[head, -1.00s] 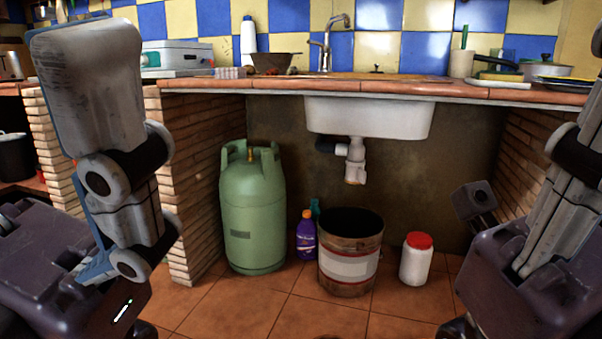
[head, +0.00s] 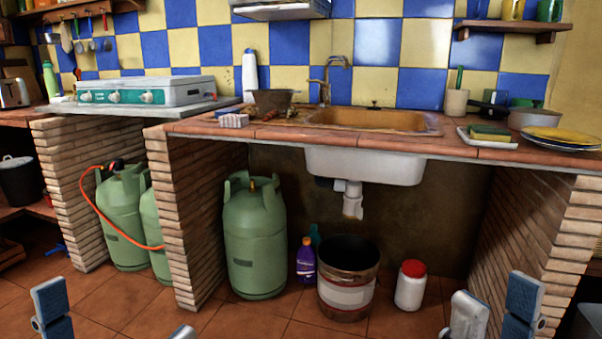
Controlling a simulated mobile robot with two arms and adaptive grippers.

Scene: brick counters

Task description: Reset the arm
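My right gripper (head: 497,305) shows at the bottom right. A pale grey finger stands on its left and a blue-grey finger on its right, with a gap between them and nothing seen in it. My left gripper (head: 117,318) is at the bottom left, cut off by the picture's edge. A blue-grey finger shows at its left and only a grey tip far to the right, with bare floor between. Both grippers appear in front of the counter, apart from the objects.
A brick counter (head: 220,130) with a sink (head: 365,165) spans ahead. Below stand a green gas cylinder (head: 254,240), a purple bottle (head: 306,262), a bucket (head: 347,295) and a red-lidded jar (head: 411,287). A stove (head: 145,93) and yellow plates (head: 562,135) are on top. Some floor in front is clear.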

